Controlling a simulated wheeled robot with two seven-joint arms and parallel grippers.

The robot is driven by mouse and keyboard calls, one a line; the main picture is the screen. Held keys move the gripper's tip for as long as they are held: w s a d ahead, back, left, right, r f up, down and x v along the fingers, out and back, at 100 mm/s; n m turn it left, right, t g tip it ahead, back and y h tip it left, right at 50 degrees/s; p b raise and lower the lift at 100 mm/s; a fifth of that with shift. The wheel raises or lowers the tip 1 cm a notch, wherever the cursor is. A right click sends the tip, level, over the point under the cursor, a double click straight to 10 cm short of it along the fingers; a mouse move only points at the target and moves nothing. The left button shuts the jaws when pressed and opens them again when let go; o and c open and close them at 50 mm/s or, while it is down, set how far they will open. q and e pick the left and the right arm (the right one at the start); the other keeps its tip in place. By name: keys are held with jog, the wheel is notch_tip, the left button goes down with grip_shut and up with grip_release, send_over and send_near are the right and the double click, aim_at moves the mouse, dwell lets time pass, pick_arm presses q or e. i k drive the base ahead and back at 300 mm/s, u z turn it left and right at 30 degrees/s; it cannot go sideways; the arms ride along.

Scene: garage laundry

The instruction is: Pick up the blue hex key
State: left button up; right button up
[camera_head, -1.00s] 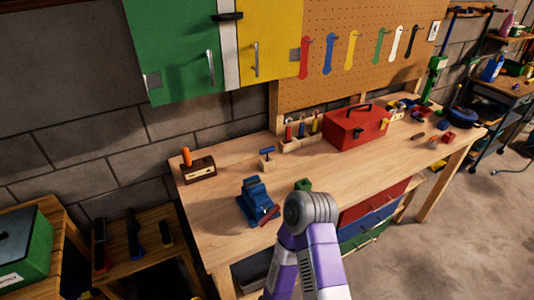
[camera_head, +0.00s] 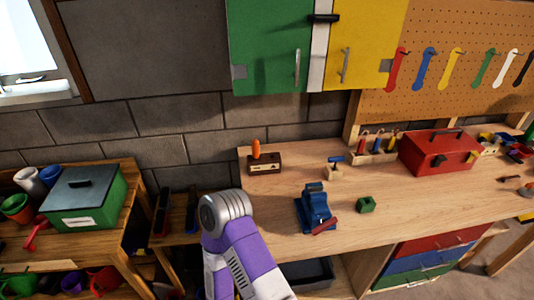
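I cannot make out a thing that is surely the blue hex key. A small blue T-shaped piece (camera_head: 336,160) stands in a small wooden block (camera_head: 333,173) near the back of the workbench (camera_head: 420,205), and it is too small to identify. A blue wrench-shaped tool (camera_head: 425,68) hangs on the pegboard among other colours. One of my purple and white arms rises from the bottom, left of centre, in front of the bench. Neither of my grippers shows.
A blue vise (camera_head: 315,210) and a green block (camera_head: 366,205) are on the bench. An orange-handled tool block (camera_head: 265,163), a wooden tool rack (camera_head: 374,153) and a red toolbox (camera_head: 440,151) stand behind. A green box (camera_head: 84,198) is on the left shelf. Front-right bench is clear.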

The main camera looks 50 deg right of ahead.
aim_at(335, 159)
jog(key=u, duration=1)
jog(key=k, duration=1.8)
jog(key=z, duration=1.7)
